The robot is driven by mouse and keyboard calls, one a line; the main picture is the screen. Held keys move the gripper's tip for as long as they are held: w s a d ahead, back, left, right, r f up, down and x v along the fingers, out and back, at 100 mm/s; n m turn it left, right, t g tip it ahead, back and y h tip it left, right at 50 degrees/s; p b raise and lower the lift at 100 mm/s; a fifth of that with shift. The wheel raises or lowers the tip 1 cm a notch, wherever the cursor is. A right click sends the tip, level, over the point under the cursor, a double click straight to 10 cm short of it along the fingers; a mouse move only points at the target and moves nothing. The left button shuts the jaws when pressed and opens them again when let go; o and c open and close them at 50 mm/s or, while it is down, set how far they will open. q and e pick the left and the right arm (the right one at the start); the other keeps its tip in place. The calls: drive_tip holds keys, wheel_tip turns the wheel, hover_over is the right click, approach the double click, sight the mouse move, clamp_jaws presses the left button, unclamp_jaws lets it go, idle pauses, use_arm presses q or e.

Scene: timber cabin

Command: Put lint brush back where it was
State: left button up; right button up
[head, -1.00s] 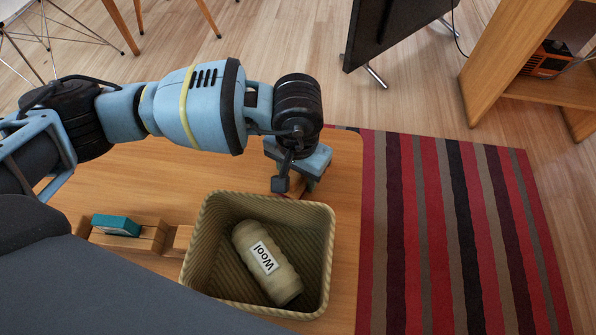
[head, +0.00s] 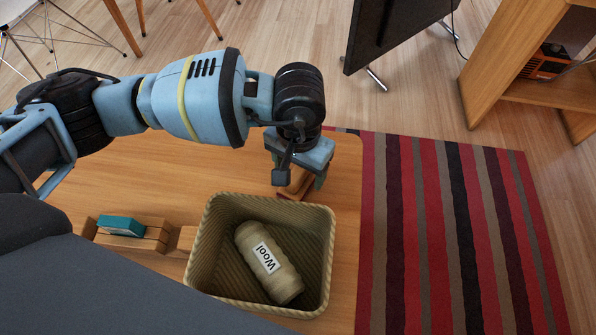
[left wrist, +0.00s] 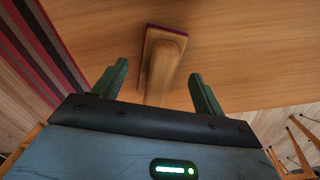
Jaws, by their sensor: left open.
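The lint brush, wooden with a dark red edge, lies on the wooden table (head: 345,215). In the left wrist view the brush (left wrist: 165,45) lies between the finger lines, its narrow handle pointing toward the gripper. In the head view only part of the brush (head: 297,188) shows below my left gripper (head: 300,178), which hides the rest. My left gripper is open, its green fingers (left wrist: 158,75) one on each side of the brush, with gaps visible. My right gripper is not in view.
A woven basket (head: 196,245) holding a wool roll (head: 268,262) stands just in front of the brush. A wooden block holder (head: 150,240) with a teal item (head: 121,225) is to the left. A striped rug (head: 455,230) lies right of the table.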

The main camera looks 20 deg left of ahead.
sight(298, 170)
use_arm(q)
wheel_tip(298, 170, up, 8)
drive_tip(key=shift+r+p, duration=0.1)
drive_tip(key=shift+p, duration=1.05)
drive_tip(key=shift+r, duration=0.55)
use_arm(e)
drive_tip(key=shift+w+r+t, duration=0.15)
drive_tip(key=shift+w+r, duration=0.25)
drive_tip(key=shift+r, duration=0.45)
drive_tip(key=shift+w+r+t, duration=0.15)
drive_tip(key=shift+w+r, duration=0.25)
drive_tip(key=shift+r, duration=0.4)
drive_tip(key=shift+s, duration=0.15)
